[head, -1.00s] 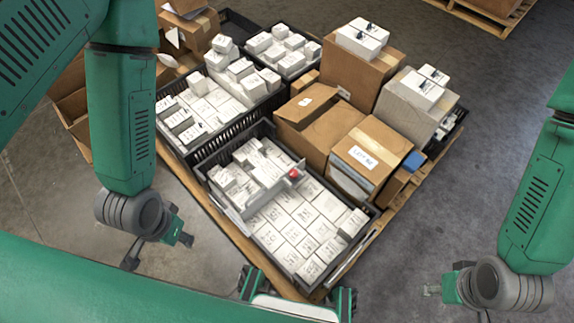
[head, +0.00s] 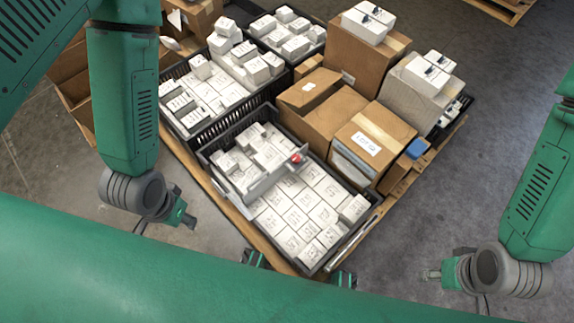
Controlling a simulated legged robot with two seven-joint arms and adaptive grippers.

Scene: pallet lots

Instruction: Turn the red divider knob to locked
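The red divider knob (head: 296,158) is a small red spot at the far right end of a grey divider (head: 262,187). The divider runs across the near black crate (head: 316,270), between raised white boxes and a lower layer of white boxes. The knob's setting is too small to read. My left gripper (head: 166,222) hangs left of the pallet, empty, with its fingers spread, well apart from the knob. My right gripper (head: 430,275) is over the floor right of the pallet, far from the knob. It is seen side-on, so its opening is unclear.
The crate stands on a wooden pallet (head: 232,217) with another black crate (head: 205,139) behind it. Brown cartons (head: 374,145) stand right of the near crate, some carrying white boxes. Bare grey floor (head: 500,130) lies to the right. My green body covers the bottom.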

